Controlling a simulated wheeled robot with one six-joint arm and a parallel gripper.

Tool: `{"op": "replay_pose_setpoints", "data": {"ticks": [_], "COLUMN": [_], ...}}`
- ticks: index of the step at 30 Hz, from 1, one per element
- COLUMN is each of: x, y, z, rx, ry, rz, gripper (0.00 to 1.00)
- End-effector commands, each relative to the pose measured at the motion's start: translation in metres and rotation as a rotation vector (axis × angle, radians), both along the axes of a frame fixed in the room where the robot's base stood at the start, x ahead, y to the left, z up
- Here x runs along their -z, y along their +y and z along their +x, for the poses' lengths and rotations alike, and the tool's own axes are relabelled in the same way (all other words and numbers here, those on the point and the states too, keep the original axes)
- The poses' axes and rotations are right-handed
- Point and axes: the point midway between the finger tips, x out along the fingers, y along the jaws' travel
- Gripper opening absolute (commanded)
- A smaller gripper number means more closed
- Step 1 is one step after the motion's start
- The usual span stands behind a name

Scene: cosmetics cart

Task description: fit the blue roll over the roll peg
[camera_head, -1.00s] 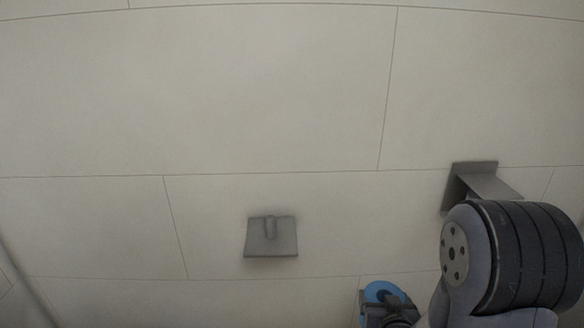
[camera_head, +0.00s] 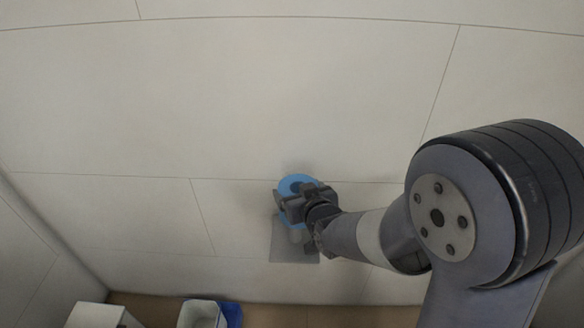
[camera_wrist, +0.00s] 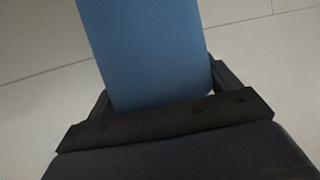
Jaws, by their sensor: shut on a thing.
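The blue roll (camera_head: 297,182) is held by my gripper (camera_head: 298,203) in the head view. The roll peg (camera_head: 294,236) stands on a grey wall plate (camera_head: 285,254), mostly hidden just under the roll. I cannot tell whether the roll is around the peg or only above it. In the wrist view the blue roll (camera_wrist: 145,50) fills the space between the fingers of my gripper (camera_wrist: 160,92).
The pale tiled wall (camera_head: 240,90) is bare around the plate. A white box (camera_head: 97,316) and a white bin (camera_head: 200,315) beside a blue item (camera_head: 231,314) stand low at the left, on a brown floor (camera_head: 270,316). My arm covers the right side.

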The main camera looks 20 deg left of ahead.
Motion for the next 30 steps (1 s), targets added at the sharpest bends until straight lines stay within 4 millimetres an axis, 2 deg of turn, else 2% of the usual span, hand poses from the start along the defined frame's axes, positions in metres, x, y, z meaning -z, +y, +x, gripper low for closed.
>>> {"op": "replay_pose_setpoints", "data": {"ticks": [2, 21, 30], "x": [-0.006, -0.004, 0.015], "y": [0.005, 0.005, 0.005], "z": [-0.002, -0.002, -0.002], "rx": [-0.01, -0.011, -0.011], "ry": [0.0, -0.002, -0.001], "rz": [0.0, 0.002, 0.001], "gripper": [0.6, 0.6, 0.6]}}
